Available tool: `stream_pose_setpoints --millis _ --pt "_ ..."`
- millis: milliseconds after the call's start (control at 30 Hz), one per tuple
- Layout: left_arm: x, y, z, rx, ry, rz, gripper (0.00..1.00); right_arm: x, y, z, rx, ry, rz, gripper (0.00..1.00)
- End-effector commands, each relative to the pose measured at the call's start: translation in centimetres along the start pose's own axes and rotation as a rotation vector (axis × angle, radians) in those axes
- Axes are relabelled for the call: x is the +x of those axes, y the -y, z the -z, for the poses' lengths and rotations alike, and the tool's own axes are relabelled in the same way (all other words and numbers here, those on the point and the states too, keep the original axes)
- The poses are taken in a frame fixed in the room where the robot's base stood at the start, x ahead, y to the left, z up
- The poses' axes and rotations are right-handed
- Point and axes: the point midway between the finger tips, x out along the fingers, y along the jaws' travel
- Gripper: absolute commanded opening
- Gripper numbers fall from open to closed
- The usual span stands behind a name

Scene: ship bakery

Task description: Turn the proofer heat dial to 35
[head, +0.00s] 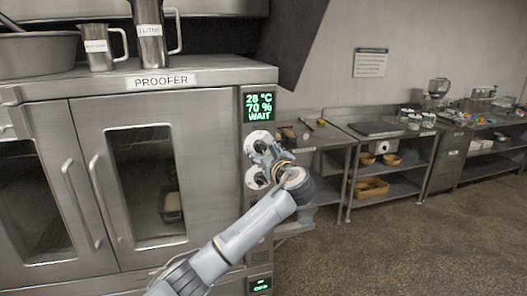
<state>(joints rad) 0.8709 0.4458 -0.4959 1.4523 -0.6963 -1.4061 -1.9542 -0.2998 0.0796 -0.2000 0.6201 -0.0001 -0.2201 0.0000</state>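The proofer (205,80) is a steel cabinet labelled PROOFER on the left of the head view. Its green display (259,106) reads 28 °C, 70 % and WAIT. Below the display are two pale round dials, an upper dial (256,137) and a lower dial (252,178), each partly hidden by my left gripper. My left gripper (263,153) is at the dial panel, overlapping the upper dial's lower part. I cannot tell whether it touches a dial or how its fingers stand. My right gripper is out of view.
Two steel jugs (97,46) and a large bowl (38,54) stand on the proofer. A second small display (260,285) sits low on its panel. Steel benches (325,138) with tools, bowls and a basket (371,187) line the right wall. The floor (410,245) at the right is clear.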

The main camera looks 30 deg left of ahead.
Motion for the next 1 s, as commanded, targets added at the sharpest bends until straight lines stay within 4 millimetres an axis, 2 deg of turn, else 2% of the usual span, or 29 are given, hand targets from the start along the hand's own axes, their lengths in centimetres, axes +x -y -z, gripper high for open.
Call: stream_pose_setpoints --millis 367,467,800,1000 --pt "-0.5 0.1 -0.1 -0.002 0.001 0.002 0.61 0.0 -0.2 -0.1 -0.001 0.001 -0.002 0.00" --pt "-1.8 0.1 -0.1 -0.003 0.001 0.004 0.61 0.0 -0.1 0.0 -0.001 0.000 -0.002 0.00" --pt "-8.9 0.1 0.0 -0.002 0.000 0.005 0.61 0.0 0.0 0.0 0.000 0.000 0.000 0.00" --pt "-11.4 0.1 0.0 0.000 0.000 0.002 0.61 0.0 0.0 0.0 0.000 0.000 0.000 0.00"
